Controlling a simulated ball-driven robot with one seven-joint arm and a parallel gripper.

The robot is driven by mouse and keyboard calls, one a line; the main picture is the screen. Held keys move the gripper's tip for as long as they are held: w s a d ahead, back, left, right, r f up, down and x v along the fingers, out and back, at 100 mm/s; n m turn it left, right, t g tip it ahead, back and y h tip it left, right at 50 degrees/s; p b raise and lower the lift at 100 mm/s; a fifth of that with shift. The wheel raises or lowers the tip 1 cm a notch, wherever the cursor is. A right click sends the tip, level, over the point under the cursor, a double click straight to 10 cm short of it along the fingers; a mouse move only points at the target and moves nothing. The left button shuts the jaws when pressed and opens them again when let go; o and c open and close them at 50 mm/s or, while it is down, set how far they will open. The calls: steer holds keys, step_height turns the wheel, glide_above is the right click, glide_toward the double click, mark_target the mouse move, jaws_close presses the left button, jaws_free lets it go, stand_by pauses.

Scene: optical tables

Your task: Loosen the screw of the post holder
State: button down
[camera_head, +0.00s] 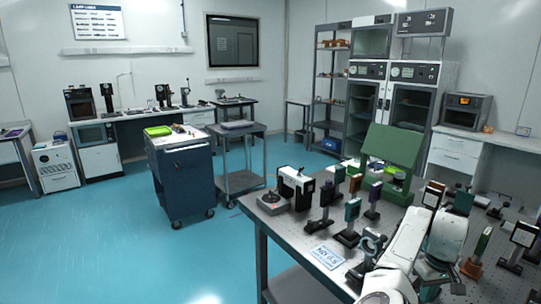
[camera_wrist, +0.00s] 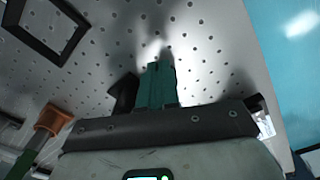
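Several post holders stand on the perforated optical table in the head view, such as a dark one (camera_head: 347,237) under a teal plate (camera_head: 352,209). I cannot tell which is the task's one, and no screw can be made out. My gripper (camera_wrist: 160,122) shows in the wrist view as a dark bar on a grey body. A teal block (camera_wrist: 155,85) stands out just beyond it, with a dark piece (camera_wrist: 122,96) at its left. I cannot tell whether the block is held or only behind the bar. The fingers are not clear. In the head view my white arm hides the gripper.
The optical table (camera_head: 290,232) is crowded with mounts, including a green-and-brown post (camera_head: 478,248) right of my arm. A square frame (camera_wrist: 45,28) and an orange-brown part (camera_wrist: 50,121) lie left in the wrist view. Blue floor (camera_head: 120,240) is open at left.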

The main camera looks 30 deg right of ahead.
steer(key=shift+w+a+f+p, duration=0.2)
steer(key=shift+a+f+p, duration=0.55)
steer(key=shift+p, duration=1.2)
steer(key=shift+s+p, duration=0.3)
steer(key=shift+p, duration=0.35)
steer(key=shift+w+a+f, duration=0.1)
steer(key=shift+a, duration=0.05)
step_height(320, 180, up, 7)
steer(key=p, duration=0.4)
steer(key=shift+d+f+p, duration=0.2)
steer(key=shift+d+p, duration=0.1)
steer(key=shift+d, duration=0.05)
